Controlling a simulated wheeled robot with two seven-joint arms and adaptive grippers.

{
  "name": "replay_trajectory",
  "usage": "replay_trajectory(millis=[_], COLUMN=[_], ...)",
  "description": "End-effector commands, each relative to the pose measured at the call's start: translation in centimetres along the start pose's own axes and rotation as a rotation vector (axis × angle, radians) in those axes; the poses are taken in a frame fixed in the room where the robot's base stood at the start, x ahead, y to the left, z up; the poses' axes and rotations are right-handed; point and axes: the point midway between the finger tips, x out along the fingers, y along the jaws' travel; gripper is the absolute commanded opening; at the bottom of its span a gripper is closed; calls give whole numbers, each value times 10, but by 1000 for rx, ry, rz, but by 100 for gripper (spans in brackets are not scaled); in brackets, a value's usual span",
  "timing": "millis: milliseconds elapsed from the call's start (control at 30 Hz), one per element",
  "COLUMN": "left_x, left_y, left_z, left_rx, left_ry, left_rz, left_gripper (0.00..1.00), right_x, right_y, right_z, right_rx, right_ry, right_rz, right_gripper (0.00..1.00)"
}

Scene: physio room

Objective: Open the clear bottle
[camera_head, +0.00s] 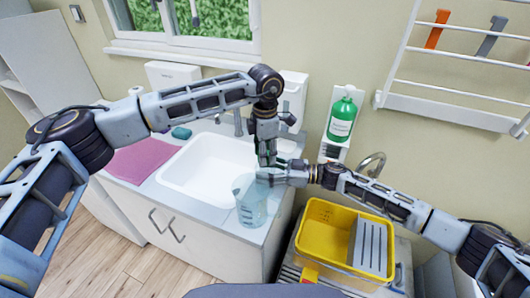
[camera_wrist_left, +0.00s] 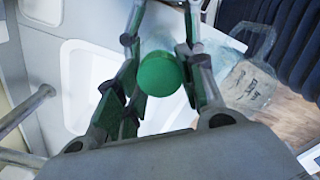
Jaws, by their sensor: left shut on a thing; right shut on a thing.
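The clear bottle is mostly hidden behind my two grippers at the front right of the sink in the head view. Its round green cap (camera_wrist_left: 160,74) shows in the left wrist view between my left fingers. My left gripper (camera_head: 266,158) points down from above and is shut on the cap. My right gripper (camera_head: 276,174) reaches in from the right, just below the left one, and is shut on the bottle's body. The grip on the body is hard to see.
A clear jug (camera_head: 251,203) stands on the counter's front edge, just below my grippers. A white sink (camera_head: 205,168) lies to the left, with a pink cloth (camera_head: 145,160) beyond it. A yellow tray (camera_head: 317,240) is at the right. A green dispenser bottle (camera_head: 342,119) hangs on the wall.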

Motion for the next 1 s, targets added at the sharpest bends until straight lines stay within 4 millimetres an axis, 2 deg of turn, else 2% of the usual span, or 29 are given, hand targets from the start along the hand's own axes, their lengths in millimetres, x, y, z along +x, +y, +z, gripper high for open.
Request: replay_trajectory(millis=[1000], left_x=[-1], left_y=[0], left_z=[0], left_rx=[-814], left_ry=[-1], left_rz=[0], left_gripper=[10], right_x=[0], right_y=[-1], right_z=[0], right_rx=[0], right_ry=[0], right_rz=[-1], right_gripper=[0])
